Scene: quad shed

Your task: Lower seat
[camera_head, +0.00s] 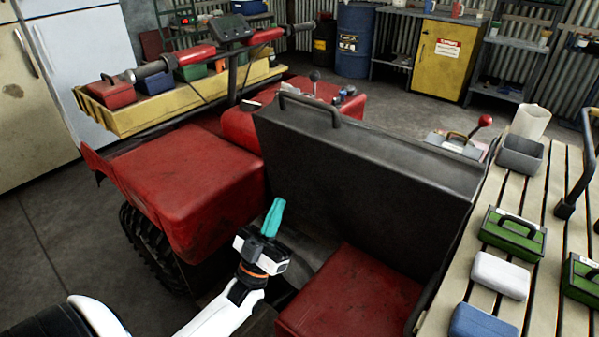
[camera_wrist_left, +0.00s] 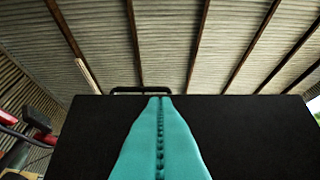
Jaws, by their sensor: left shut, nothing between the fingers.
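The seat (camera_head: 365,180) is a big dark panel standing raised, nearly upright, across the middle of the red quad. A dark bar handle (camera_head: 310,106) is on its top edge. In the left wrist view the seat (camera_wrist_left: 260,135) fills the lower half, with its handle (camera_wrist_left: 140,90) at the top edge. My left gripper (camera_head: 275,212), with teal fingers, points up in front of the seat's left part, below the handle. Its fingers (camera_wrist_left: 160,125) are shut and empty. Whether they touch the panel is unclear. My right gripper is not in view.
A red box-like part (camera_head: 350,295) lies in front of the seat. The red fender (camera_head: 185,180) is left of my gripper. A slatted bench (camera_head: 545,215) on the right holds green boxes (camera_head: 513,233) and a grey bin (camera_head: 520,155). A yellow crate (camera_head: 125,115) sits at the back left.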

